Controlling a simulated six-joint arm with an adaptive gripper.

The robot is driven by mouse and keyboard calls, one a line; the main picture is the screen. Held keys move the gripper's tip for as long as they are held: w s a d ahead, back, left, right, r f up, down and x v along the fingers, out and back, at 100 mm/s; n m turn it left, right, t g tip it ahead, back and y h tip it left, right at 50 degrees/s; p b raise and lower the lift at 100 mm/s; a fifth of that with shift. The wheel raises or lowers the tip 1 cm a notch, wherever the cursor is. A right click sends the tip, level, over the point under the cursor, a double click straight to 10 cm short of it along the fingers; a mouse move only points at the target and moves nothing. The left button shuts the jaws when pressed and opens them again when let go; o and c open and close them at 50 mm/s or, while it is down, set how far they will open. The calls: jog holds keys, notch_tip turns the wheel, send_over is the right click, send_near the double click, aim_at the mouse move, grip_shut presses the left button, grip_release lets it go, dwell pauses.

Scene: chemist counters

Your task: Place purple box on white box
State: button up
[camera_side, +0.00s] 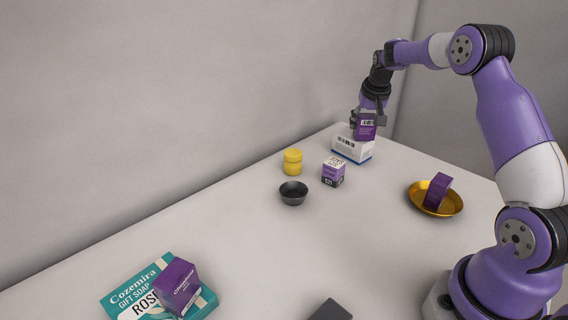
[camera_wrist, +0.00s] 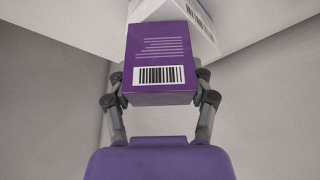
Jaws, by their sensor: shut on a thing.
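A purple box (camera_side: 365,127) with a pale label is between the fingers of my gripper (camera_side: 368,116) at the far end of the counter. In the wrist view the same purple box (camera_wrist: 158,58) shows a barcode, with my gripper (camera_wrist: 158,92) shut on its sides. The white box (camera_side: 352,150), with a barcode and a blue lower edge, lies on the counter directly below. Part of the white box (camera_wrist: 205,22) shows behind the purple box in the wrist view. The purple box is over the white box; I cannot tell whether they touch.
A small purple-and-white box (camera_side: 333,172), a yellow stack (camera_side: 292,162) and a dark bowl (camera_side: 293,193) stand nearby. A gold dish (camera_side: 453,205) holds another purple box (camera_side: 437,190). At front left, a purple box (camera_side: 177,287) rests on a teal soap box (camera_side: 127,287). The middle counter is clear.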

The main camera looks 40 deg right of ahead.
jog(key=o, duration=1)
jog(key=shift+f, duration=0.1)
jog(key=v, duration=1.2)
jog(key=s+a+r+n+t+y, duration=0.1)
jog(key=s+a+r+n, duration=0.1)
jog(key=a, duration=0.4)
jog(key=s+a+r+n, duration=0.1)
jog(key=s+a+n, duration=0.1)
jog(key=a, duration=0.5)
jog(key=s+a+f+n, duration=0.1)
jog(key=s+a, duration=0.3)
jog(key=s+a+f+n+t+y, duration=0.1)
jog(key=s+a+f+n, duration=0.1)
jog(key=s+a, duration=0.2)
jog(key=s+a+f+n+y, duration=0.1)
jog(key=s+a+f+n, duration=0.1)
jog(key=s+a, duration=0.2)
jog(key=shift+a, duration=0.15)
jog(key=shift+w, duration=0.1)
